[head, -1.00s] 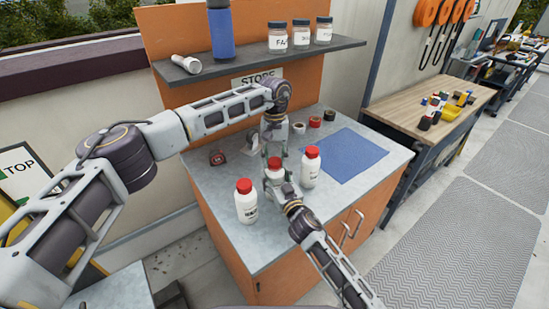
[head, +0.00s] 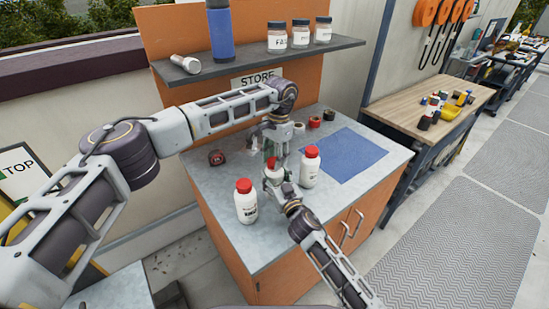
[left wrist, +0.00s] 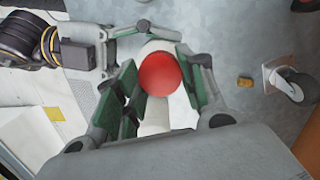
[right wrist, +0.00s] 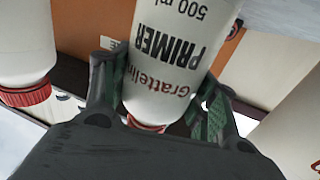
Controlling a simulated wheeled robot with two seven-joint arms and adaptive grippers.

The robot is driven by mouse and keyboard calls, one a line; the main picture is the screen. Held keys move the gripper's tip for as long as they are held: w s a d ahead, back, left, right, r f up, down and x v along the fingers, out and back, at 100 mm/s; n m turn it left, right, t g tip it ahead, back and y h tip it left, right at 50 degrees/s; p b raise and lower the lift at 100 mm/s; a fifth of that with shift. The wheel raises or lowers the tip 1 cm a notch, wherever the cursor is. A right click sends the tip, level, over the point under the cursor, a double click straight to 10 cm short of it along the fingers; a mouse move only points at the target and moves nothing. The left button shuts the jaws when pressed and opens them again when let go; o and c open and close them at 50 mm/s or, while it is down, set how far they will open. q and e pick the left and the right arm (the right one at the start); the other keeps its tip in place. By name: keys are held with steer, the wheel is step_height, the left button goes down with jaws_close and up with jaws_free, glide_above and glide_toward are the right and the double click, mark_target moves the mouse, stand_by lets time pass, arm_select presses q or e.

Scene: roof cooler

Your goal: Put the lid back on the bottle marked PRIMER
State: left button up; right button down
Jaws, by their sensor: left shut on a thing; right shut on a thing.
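The bottle marked PRIMER (right wrist: 165,55) is white with black lettering and stands between two similar bottles on the bench. It is the middle bottle in the head view (head: 273,180). My right gripper (head: 283,187) is shut around its body from the near side; its fingers flank the bottle in the right wrist view (right wrist: 158,95). My left gripper (head: 272,155) comes from above and is shut on a round red lid (left wrist: 159,74). The lid is at the top of the PRIMER bottle, with red showing at its neck. Whether it is seated is hidden.
White bottles with red lids stand close on the left (head: 246,205) and right (head: 310,170). A blue mat (head: 345,155) lies on the right of the grey bench top. A shelf (head: 270,58) overhangs the back.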

arm_select(q)
steer(key=o, duration=0.6)
steer(key=shift+r, duration=0.15)
steer(key=shift+r, duration=2.1)
